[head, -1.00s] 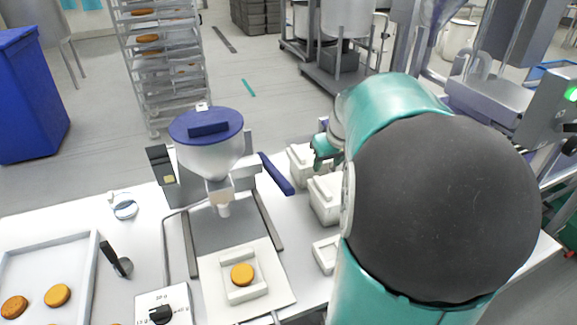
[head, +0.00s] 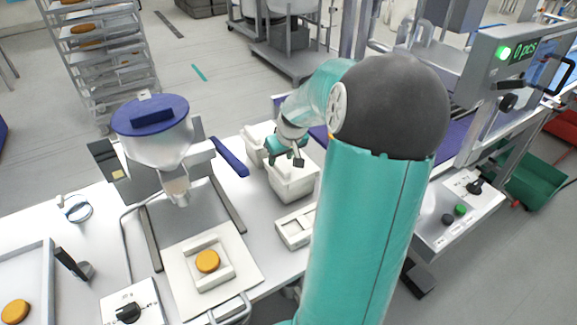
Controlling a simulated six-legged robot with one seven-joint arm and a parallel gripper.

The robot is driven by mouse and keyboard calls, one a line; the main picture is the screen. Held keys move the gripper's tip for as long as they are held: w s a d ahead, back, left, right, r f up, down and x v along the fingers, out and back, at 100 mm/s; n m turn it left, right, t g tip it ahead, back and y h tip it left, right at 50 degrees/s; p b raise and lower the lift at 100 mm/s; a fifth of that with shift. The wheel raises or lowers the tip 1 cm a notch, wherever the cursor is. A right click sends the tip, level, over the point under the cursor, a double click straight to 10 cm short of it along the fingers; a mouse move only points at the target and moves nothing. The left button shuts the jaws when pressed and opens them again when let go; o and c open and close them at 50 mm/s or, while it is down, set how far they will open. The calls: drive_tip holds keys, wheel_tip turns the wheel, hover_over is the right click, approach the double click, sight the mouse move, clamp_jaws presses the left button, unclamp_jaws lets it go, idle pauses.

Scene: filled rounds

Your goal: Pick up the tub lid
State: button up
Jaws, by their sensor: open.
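Two white tubs stand on the white table in the middle of the head view. The nearer tub (head: 292,186) has a pale top, which I take to be the tub lid (head: 305,169), partly hidden by my gripper. The farther tub (head: 254,151) stands behind it to the left, also partly covered by my gripper. My gripper (head: 286,157) is teal with dark fingertips, open, and over the tubs' tops. I cannot tell if it touches the lid. Nothing shows between the fingers.
A white slotted holder (head: 293,229) lies in front of the tubs. A round orange cake (head: 207,261) sits below the hopper. A purple conveyor (head: 455,135) lies right.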

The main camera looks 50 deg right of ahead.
sight(279, 164)
drive_tip(key=shift+x, duration=2)
drive_tip(key=shift+d+f, duration=0.1)
clamp_jaws()
